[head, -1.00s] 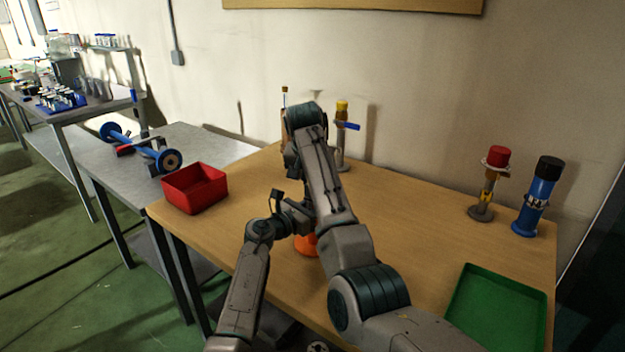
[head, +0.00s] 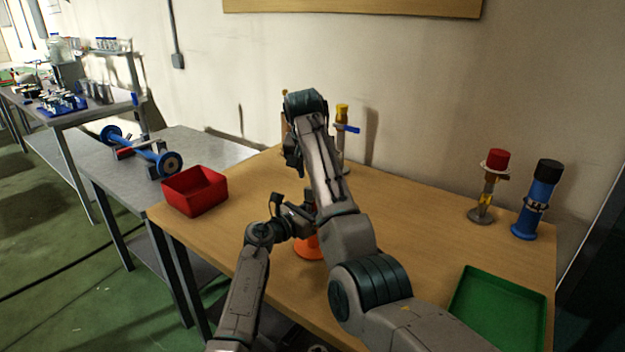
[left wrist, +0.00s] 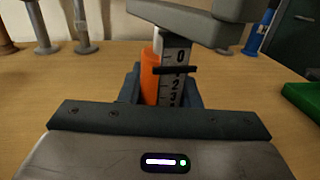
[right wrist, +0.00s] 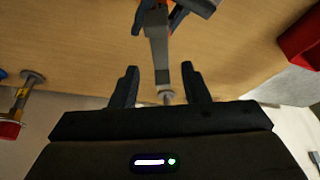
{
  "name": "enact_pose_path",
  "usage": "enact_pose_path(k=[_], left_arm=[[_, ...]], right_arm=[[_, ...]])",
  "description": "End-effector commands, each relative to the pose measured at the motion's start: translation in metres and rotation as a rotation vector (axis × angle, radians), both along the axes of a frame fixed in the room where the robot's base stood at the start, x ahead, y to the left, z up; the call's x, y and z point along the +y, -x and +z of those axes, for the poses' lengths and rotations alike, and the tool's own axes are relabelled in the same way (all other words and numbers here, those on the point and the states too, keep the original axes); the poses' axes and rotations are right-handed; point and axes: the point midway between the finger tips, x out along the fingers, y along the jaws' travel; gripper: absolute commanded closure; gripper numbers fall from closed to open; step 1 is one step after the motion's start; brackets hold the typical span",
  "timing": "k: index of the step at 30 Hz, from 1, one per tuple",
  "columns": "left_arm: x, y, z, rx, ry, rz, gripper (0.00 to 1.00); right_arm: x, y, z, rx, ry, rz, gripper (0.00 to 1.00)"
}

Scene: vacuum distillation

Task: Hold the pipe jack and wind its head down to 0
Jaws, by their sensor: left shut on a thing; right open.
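The pipe jack's orange foot (head: 309,248) stands on the wooden table, and its upper part is mostly hidden by my arms in the head view. In the left wrist view its orange body (left wrist: 150,76) carries a white scale (left wrist: 172,88) with a black pointer (left wrist: 175,70) just below the 0 mark, near 1. My left gripper (left wrist: 158,88) is shut around the jack. My right gripper (right wrist: 160,84) is open.
A red bin (head: 195,190) stands at the table's left edge, and a green tray (head: 500,310) lies at the right. A red-capped stand (head: 488,187) and a blue cylinder (head: 538,200) stand at the back right. A yellow-topped stand (head: 342,125) is behind my right arm.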

Motion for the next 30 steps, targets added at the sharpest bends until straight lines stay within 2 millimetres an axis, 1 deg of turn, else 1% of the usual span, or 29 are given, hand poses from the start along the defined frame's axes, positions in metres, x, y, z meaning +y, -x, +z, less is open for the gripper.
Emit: enact_pose_path(k=[1,3,6,9,12,15,22,26,30], left_arm=[[0.000,0.000,-0.001,0.001,-0.001,0.001,1.00],[0.000,0.000,-0.001,0.001,-0.001,0.001,1.00],[0.000,0.000,-0.001,0.000,-0.001,0.001,1.00],[0.000,0.000,0.000,-0.001,-0.001,0.001,1.00],[0.000,0.000,0.000,-0.001,-0.001,0.001,1.00],[0.000,0.000,0.000,-0.001,-0.001,0.001,1.00],[0.000,0.000,0.001,-0.001,0.000,0.001,1.00],[0.000,0.000,0.001,-0.001,0.000,0.001,1.00],[0.000,0.000,0.001,-0.002,0.001,0.001,1.00]], right_arm=[[0.000,-0.001,0.013,-0.005,0.001,-0.001,0.58],[-0.001,0.000,0.027,-0.005,0.001,-0.001,0.58],[0.000,0.000,0.045,-0.005,0.001,-0.001,0.58],[-0.001,0.000,0.059,-0.004,0.001,-0.001,0.58],[-0.001,0.000,0.067,-0.004,0.001,-0.001,0.58],[-0.001,0.000,0.071,-0.004,0.001,-0.001,0.58],[-0.001,0.000,0.072,-0.003,0.001,-0.001,0.58],[-0.001,-0.001,0.069,-0.001,-0.007,0.017,0.33],[-0.001,-0.006,0.059,0.006,-0.055,0.131,0.05]])
